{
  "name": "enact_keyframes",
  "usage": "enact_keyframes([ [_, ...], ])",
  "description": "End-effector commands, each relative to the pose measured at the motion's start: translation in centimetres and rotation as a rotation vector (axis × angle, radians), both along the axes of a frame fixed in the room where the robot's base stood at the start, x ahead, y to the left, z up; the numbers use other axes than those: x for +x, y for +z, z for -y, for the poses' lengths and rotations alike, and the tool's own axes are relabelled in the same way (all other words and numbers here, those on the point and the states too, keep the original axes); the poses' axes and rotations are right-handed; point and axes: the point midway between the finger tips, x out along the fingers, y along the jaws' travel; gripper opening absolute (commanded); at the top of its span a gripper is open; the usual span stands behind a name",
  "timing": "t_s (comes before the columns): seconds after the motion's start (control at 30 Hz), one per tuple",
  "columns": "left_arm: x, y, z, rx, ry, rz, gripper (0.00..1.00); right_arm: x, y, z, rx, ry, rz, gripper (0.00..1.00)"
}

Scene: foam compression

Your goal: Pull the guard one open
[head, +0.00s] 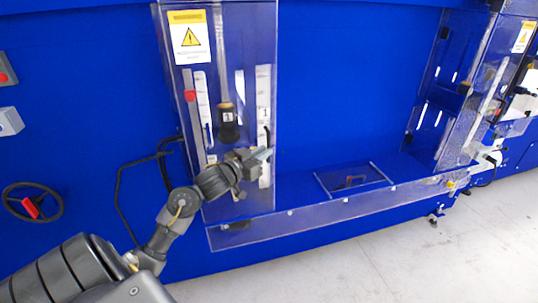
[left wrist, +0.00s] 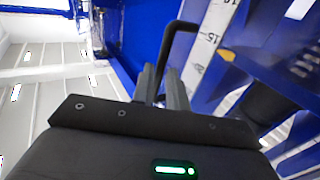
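Guard one (head: 254,45) is a clear panel with a yellow warning sign, over the left bay of the blue machine in the head view. It looks closed. Its black handle (head: 267,134) is at the panel's right edge; in the left wrist view the handle (left wrist: 180,28) is a bent black bar. My left gripper (head: 264,155) is at the handle's lower part. In the left wrist view its two fingers (left wrist: 162,88) stand close on either side of the bar and look shut on it. The contact itself is partly hidden. My right gripper is not in view.
A clear low ledge (head: 330,207) runs along the machine's front to the right. A second clear guard (head: 480,85) stands at the far right. A black handwheel (head: 32,203) and cables are on the left. The pale floor (head: 370,260) in front is clear.

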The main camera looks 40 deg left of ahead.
Motion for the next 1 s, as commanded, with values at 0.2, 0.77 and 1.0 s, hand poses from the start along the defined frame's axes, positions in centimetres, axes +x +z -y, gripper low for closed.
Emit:
enact_keyframes([
  [0.2,2.5,-0.1,0.0,0.001,0.001,0.001,0.15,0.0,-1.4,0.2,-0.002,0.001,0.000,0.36],
  [0.77,3.1,0.0,0.1,0.001,0.000,-0.001,0.00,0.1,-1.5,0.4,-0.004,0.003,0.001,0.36],
  [1.0,3.1,0.0,0.3,0.001,0.000,0.000,0.00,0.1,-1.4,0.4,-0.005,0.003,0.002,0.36],
])
